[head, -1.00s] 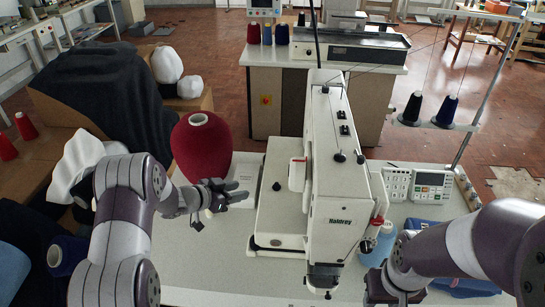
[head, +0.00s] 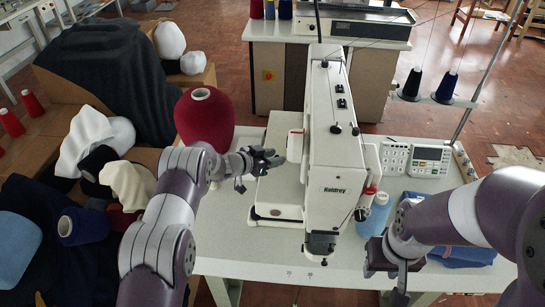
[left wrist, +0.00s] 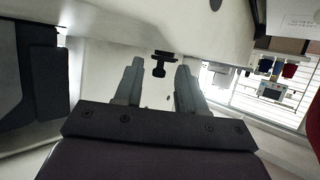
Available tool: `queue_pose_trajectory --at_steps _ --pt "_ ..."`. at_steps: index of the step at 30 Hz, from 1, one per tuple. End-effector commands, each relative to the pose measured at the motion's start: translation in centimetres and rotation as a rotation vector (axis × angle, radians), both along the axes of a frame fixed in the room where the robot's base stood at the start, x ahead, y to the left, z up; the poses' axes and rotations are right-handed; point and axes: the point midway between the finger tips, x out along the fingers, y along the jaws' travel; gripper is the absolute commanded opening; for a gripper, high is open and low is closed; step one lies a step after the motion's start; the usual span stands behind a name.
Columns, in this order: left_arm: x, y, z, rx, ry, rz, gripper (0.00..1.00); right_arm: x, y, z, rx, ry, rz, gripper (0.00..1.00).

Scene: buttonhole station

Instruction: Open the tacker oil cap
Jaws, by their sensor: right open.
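The tacker is the white sewing machine (head: 335,165) marked Haldrey, standing on the table in the head view. In the left wrist view a small black T-shaped piece (left wrist: 162,62), apparently the oil cap, stands out against a white surface. My left gripper (left wrist: 158,75) is open, and the black piece lies just beyond and between its two grey fingertips, with nothing held. In the head view my left gripper (head: 268,160) is beside the machine's left side and hides the spot where the cap would be. My right gripper (head: 400,285) is open and empty, low at the table's front right.
A big red yarn cone (head: 205,120) stands behind my left wrist. A light blue cone (head: 375,215), a keypad with a display (head: 428,160) and blue cloth (head: 460,255) are right of the machine. Dark and white cloth fills the left. The table's front middle (head: 270,255) is clear.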

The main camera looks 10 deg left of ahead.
Motion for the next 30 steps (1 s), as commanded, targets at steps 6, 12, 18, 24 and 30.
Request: queue_pose_trajectory --at_steps 6,12,18,24,30 --pt "0.0 0.0 0.0 0.000 0.000 -0.001 0.00 0.0 0.0 0.0 0.000 0.000 0.000 0.43" --pt "-0.1 -0.1 0.1 -0.001 0.007 -0.003 0.00 0.0 0.0 0.1 0.000 0.000 0.000 0.43" --pt "0.1 -0.2 0.6 -0.002 0.068 -0.010 0.00 0.0 0.0 1.1 0.000 0.000 0.000 0.43" --pt "0.5 -0.2 1.2 -0.001 0.202 -0.011 0.00 0.0 0.0 2.8 0.000 0.000 0.000 0.43" --pt "1.1 -0.3 1.1 -0.003 0.355 -0.015 0.00 0.0 0.0 2.8 0.000 0.000 0.000 0.43"
